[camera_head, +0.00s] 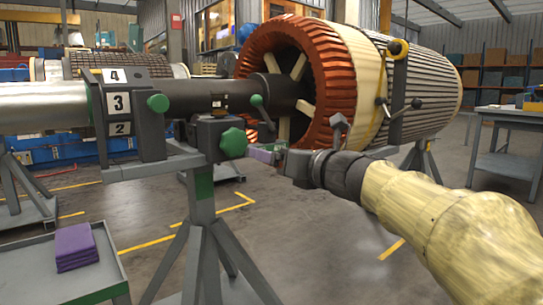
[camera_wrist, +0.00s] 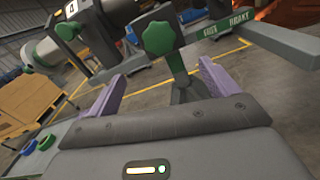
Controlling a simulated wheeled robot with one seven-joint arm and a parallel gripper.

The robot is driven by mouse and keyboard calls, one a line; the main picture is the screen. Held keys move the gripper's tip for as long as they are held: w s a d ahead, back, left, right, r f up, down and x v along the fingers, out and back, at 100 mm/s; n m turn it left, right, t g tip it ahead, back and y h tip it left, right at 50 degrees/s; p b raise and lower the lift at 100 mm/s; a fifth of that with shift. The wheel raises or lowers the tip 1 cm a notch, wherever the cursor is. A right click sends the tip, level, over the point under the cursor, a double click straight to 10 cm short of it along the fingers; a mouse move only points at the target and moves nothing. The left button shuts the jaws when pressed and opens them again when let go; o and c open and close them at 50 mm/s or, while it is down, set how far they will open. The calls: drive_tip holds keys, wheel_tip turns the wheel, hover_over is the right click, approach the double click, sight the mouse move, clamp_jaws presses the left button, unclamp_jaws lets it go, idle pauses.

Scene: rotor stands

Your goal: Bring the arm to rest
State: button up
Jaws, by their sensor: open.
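My gripper (camera_head: 268,153) shows in the head view right of the stand's green knob, on the end of my cream-covered arm. It also shows in the wrist view (camera_wrist: 160,88), where its two purple fingers stand wide apart with nothing between them. The dark stand post and the floor show behind that gap. A green star knob (camera_wrist: 158,37) on the stand is just above the gap. The same grey stand (camera_head: 203,205) carries the shaft in the head view. I cannot tell exactly how far the fingers are from the stand.
A large orange-and-cream rotor (camera_head: 355,75) stands behind my arm. A dark shaft (camera_head: 190,100) runs left from it. A grey tray cart (camera_head: 105,255) with a purple folded cloth (camera_head: 75,246) is at lower left. A workbench (camera_head: 510,140) is at right.

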drive_tip(key=shift+s, duration=0.1)
drive_tip(key=d+f+m+g+h+p, duration=0.1)
drive_tip(key=d+f+m+h+p, duration=0.45)
drive_tip(key=m, duration=0.65)
drive_tip(key=d+f+m+g+h+p, duration=0.1)
drive_tip(key=d+f+m+h+p, duration=0.3)
drive_tip(key=m+p, duration=0.55)
drive_tip(key=s+f+m+g+h+p, duration=0.1)
drive_tip(key=s+f+m+g+p, duration=0.4)
drive_tip(key=s+m, duration=0.55)
drive_tip(key=s+f+m+g+p, duration=0.4)
drive_tip(key=s+f+m+g, duration=0.15)
drive_tip(key=s+m, duration=0.45)
wheel_tip(320, 180, up, 36)
drive_tip(key=d+n+p, duration=0.1)
drive_tip(key=p, duration=3.5)
drive_tip(key=shift+s+r, duration=0.25)
drive_tip(key=shift+s, duration=0.05)
